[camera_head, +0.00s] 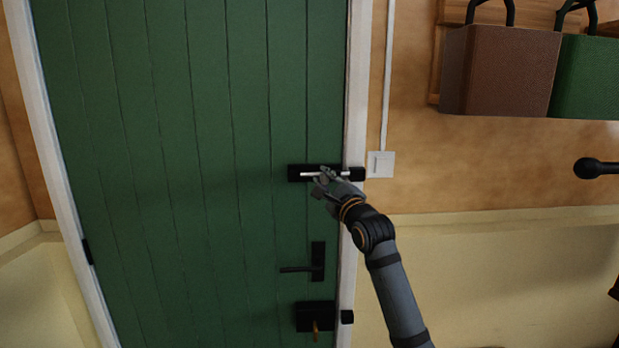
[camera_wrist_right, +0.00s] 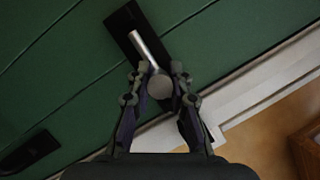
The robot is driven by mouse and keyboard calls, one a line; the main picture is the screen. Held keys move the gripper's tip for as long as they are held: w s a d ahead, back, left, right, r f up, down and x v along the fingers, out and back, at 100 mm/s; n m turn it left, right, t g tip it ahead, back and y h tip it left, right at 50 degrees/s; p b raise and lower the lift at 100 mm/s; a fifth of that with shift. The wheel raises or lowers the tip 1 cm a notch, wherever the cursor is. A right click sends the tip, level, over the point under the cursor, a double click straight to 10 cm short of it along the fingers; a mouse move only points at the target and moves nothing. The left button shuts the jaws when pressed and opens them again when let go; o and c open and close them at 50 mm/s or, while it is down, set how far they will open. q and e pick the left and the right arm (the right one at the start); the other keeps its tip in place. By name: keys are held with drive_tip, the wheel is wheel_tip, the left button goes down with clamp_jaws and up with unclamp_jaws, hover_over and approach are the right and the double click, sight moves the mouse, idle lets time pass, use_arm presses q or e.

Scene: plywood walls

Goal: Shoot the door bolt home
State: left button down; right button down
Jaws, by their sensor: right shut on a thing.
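The green door (camera_head: 200,120) stands shut in its white frame. The door bolt has a black plate (camera_head: 294,173) on the door and a silver rod (camera_head: 307,175), with a black keeper (camera_head: 357,174) on the frame to its right. My right gripper (camera_head: 323,181) is at the bolt, covering its middle. In the wrist view, the right gripper (camera_wrist_right: 161,73) is shut on the bolt's round grey knob (camera_wrist_right: 159,87), and the rod (camera_wrist_right: 147,47) runs up and left from it. Whether the rod's end is inside the keeper I cannot tell. My left gripper is not in view.
Below the bolt are a black door handle (camera_head: 318,262) and a black lock (camera_head: 314,316) with a brass-coloured key. A white switch (camera_head: 381,164) is right of the frame. Brown (camera_head: 500,70) and green (camera_head: 588,78) bags hang at upper right; a black knob (camera_head: 588,168) sticks out below.

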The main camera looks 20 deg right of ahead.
drive_tip(key=shift+d, duration=0.1)
drive_tip(key=c, duration=1.6)
unclamp_jaws()
drive_tip(key=shift+c, duration=0.2)
drive_tip(key=shift+o, duration=1.2)
drive_tip(key=shift+s+d, duration=0.1)
drive_tip(key=shift+o, duration=1)
drive_tip(key=shift+d, duration=0.15)
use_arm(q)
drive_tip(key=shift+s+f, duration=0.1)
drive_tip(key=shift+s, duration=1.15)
use_arm(e)
drive_tip(key=v, duration=1.2)
drive_tip(key=shift+f, duration=0.15)
